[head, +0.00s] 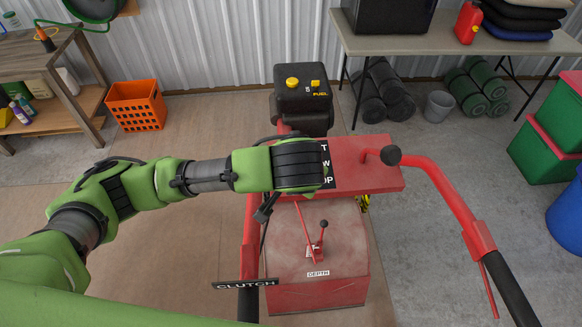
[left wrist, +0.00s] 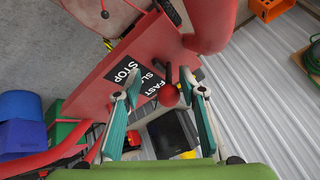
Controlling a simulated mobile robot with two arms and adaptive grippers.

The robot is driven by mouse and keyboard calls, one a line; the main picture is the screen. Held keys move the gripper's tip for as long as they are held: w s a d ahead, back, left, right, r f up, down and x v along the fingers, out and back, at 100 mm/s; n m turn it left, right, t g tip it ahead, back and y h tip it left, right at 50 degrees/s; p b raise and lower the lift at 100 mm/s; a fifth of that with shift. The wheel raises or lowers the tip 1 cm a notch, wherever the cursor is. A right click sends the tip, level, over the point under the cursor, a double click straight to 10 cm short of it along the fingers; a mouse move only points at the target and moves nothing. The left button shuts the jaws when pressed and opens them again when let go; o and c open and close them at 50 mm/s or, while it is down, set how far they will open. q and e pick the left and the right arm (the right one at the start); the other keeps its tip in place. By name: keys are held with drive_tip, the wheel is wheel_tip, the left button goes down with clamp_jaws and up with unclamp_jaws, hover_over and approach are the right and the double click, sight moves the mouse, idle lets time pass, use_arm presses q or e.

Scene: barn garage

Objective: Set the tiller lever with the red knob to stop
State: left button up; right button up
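The red panel of the tiller (head: 375,178) carries a black label strip reading FAST, SLOW and STOP (left wrist: 125,73); my wrist covers part of it in the head view. In the left wrist view the lever's red knob (left wrist: 169,96) appears over the FAST and SLOW end of the strip, away from STOP. My left gripper (left wrist: 161,77) is open, with one finger on each side of the knob. I see a gap on both sides. In the head view my left wrist hides the lever, the knob and the fingers. My right gripper is in neither view.
Red handlebars (head: 450,192) flank the panel, with a black ball knob (head: 390,155) at its right. The depth lever (head: 318,240) stands below, beside a CLUTCH label (head: 245,285). The fuel tank (head: 303,92) is behind. Open floor lies to the right.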

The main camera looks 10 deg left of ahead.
use_arm(q)
drive_tip(key=shift+w+r, duration=0.1)
drive_tip(key=shift+r, duration=0.05)
drive_tip(key=shift+r, duration=0.2)
drive_tip(key=v, duration=1.1)
drive_tip(key=shift+s, duration=0.4)
drive_tip(key=shift+d, duration=0.1)
